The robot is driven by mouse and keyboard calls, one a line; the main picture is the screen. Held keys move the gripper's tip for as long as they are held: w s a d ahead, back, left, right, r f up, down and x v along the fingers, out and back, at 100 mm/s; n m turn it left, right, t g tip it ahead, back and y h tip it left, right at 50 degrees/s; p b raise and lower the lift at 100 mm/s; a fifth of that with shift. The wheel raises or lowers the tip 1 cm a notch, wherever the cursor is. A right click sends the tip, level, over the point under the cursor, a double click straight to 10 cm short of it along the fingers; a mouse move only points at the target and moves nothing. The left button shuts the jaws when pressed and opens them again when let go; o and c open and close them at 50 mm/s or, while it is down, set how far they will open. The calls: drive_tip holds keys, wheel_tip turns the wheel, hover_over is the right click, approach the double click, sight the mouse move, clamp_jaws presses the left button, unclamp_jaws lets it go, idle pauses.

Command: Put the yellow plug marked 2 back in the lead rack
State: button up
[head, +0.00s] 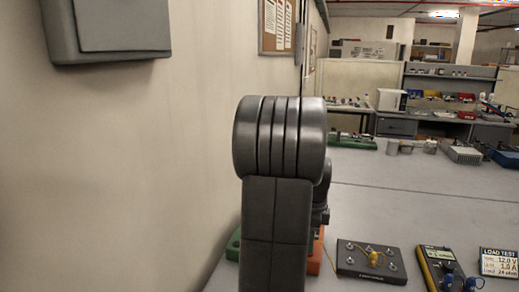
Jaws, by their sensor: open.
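A dark grey box (354,271) with several metal posts lies on the bench at the lower right. A yellow plug or lead piece (374,258) sits on top of it; I cannot read any number on it. A thin yellow strand shows just right of my arm, beside an orange block (316,258). A green block (233,246) shows left of my arm. My arm hides most of both blocks, and I cannot make out the lead rack for certain. My gripper is out of view; only my dark grey arm links show.
A yellow-edged meter (438,268) with blue plugs in front stands right of the box, then a "LOAD TEST" card (499,263). A wall (120,170) with a grey cabinet (110,28) closes off the left. The grey bench (420,203) behind the box is clear.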

wheel_tip(320, 180, down, 2)
drive_tip(key=shift+f+b, duration=0.1)
drive_tip(key=shift+b, duration=0.25)
drive_tip(key=shift+p, duration=0.35)
idle(0.8)
drive_tip(key=shift+c, duration=0.2)
clamp_jaws()
drive_tip(key=shift+r+p, duration=2.45)
drive_tip(key=shift+r, duration=0.65)
